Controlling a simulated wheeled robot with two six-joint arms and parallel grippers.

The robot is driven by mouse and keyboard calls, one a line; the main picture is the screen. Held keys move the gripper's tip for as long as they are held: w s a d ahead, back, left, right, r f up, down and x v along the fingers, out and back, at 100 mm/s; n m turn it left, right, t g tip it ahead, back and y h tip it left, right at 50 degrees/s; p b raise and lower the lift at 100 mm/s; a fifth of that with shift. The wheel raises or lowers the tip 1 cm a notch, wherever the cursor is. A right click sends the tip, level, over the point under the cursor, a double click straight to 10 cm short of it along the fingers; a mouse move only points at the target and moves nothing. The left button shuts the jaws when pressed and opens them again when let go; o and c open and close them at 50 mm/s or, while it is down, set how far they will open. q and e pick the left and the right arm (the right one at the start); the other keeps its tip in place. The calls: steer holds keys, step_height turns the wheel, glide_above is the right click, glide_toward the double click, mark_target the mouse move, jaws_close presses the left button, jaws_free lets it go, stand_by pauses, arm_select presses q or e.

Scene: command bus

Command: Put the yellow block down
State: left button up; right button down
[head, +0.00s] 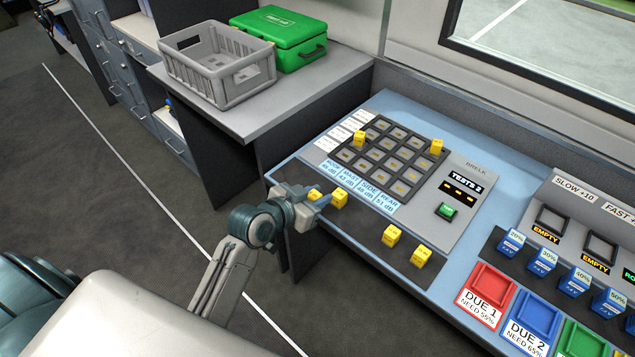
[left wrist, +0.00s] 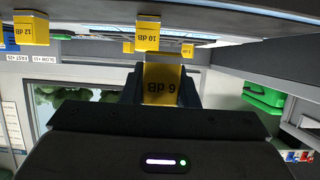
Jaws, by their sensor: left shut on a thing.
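My left gripper (head: 322,202) is shut on a yellow block (head: 314,195) at the console's left front edge. The left wrist view shows this block (left wrist: 162,85) between the fingers, marked 6 dB and upside down in that picture. I cannot tell whether its underside touches the console. A second yellow block (head: 340,197) is close to the right of it; in the wrist view a block marked 10 dB (left wrist: 147,34) shows beyond the held one. Two more yellow blocks (head: 391,235) (head: 421,256) stand on the dark front strip. My right gripper is not in view.
A grid of dark square slots (head: 385,158) on the console bears two yellow blocks (head: 359,138) (head: 437,146). A green button (head: 447,211) is right of it. Blue blocks (head: 511,242) and coloured trays (head: 489,290) are further right. A grey crate (head: 215,65) and green case (head: 280,38) stand on the left desk.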

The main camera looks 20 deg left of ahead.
arm_select(q)
steer(key=s+d+b, duration=0.1)
steer(key=s+d, duration=0.1)
steer(key=s, duration=0.4)
steer(key=w+a+r+n+t+y, duration=0.1)
steer(key=w+a+r+n+y, duration=0.1)
steer(key=w+r+n+y, duration=0.45)
steer(key=s+d+f+m+g+h, duration=0.1)
steer(key=s+d+f+m+h, duration=0.1)
steer(key=s+f+m+h, duration=0.4)
steer(key=shift+s+d, duration=0.25)
steer(key=shift+s, duration=0.35)
steer(key=shift+w+m+h, duration=0.1)
steer(key=shift+m+h, duration=0.15)
